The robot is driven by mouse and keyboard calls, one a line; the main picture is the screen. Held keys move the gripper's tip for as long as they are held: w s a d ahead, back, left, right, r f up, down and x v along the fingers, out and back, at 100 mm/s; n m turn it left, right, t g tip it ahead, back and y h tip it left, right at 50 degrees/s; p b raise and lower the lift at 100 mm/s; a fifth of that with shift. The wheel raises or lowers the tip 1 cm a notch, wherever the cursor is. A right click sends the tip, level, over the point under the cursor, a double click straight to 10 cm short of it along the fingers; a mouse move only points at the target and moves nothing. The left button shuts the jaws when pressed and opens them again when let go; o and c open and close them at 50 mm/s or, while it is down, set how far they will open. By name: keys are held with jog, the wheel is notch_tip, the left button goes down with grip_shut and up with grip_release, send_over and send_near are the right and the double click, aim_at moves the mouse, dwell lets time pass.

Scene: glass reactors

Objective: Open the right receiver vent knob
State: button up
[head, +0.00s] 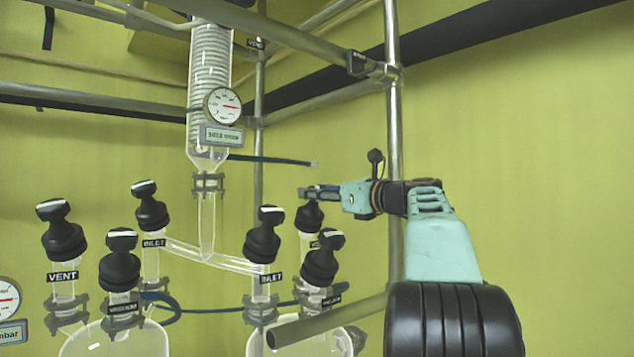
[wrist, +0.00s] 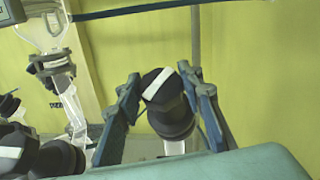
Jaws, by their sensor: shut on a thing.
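The right receiver vent knob (wrist: 158,90) is a black knob with a white stripe on its cap. In the wrist view the stripe runs slantwise from lower left to upper right. In the head view the knob (head: 309,216) stands at the back of the right receiver (head: 300,343), its label mostly hidden by a nearer black knob. My gripper (head: 318,192) reaches in from the right at the knob's top. In the wrist view its two blue-grey fingers (wrist: 160,80) stand on either side of the cap, shut on it.
Another black knob (head: 322,260) stands close in front, and an inlet knob (head: 264,236) to the left. The left receiver (head: 115,340) carries several similar knobs. A glass condenser with a dial gauge (head: 223,106) hangs above left. A vertical metal pole (head: 394,150) stands behind my arm.

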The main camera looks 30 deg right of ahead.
jog(key=shift+n+y+p, duration=0.3)
jog(key=shift+n, duration=0.1)
jog(key=o, duration=1.2)
jog(key=v, duration=1.2)
jog(key=shift+r, duration=0.15)
